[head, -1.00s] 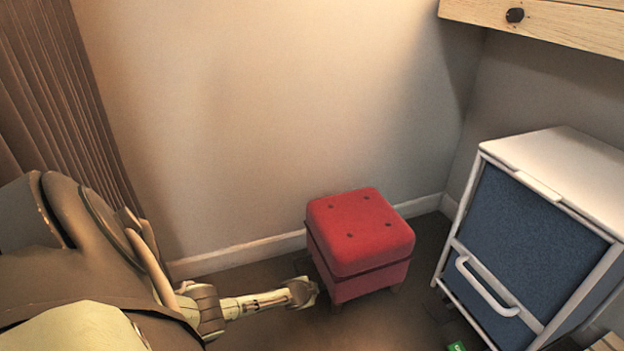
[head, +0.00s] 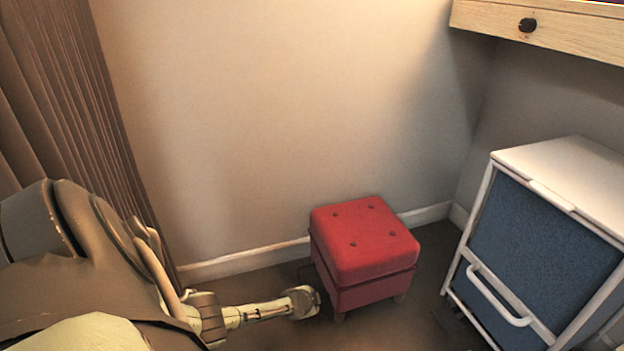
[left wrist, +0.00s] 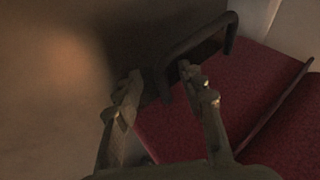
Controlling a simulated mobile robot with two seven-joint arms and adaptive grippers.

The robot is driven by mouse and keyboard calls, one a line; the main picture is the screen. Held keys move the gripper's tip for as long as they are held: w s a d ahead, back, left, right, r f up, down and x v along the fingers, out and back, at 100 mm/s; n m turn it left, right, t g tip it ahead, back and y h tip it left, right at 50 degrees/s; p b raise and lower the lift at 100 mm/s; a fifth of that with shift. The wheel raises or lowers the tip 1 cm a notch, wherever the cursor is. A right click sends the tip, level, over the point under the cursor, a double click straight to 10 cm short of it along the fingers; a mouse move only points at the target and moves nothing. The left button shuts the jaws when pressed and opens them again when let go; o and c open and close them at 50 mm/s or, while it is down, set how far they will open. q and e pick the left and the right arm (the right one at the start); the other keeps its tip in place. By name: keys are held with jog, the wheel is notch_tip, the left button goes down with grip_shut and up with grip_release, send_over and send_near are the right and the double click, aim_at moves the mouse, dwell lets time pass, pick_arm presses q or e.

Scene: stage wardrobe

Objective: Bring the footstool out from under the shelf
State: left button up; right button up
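The footstool (head: 365,240) is a red, cushioned cube with buttons on top and short legs, upright on the floor near the back wall. It also fills the right of the left wrist view (left wrist: 270,112), where a dark bar-like handle (left wrist: 198,38) stands out from its side. My left gripper (head: 308,301) is low at the stool's left side. In the left wrist view its fingers (left wrist: 166,96) are apart, with one end of the handle seen between them; I cannot tell whether they touch it. My right gripper is not in view.
A wooden ledge with a black knob (head: 540,28), perhaps the shelf, juts out at upper right. A white-framed cabinet with a blue front (head: 545,255) and white handle stands right of the stool. A brown curtain (head: 60,100) hangs at left. Some floor shows before the stool.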

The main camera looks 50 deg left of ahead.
pick_arm(q)
jog(key=shift+w+r, duration=0.1)
jog(key=shift+d+r, duration=0.1)
jog(key=v, duration=0.7)
dwell(0.8)
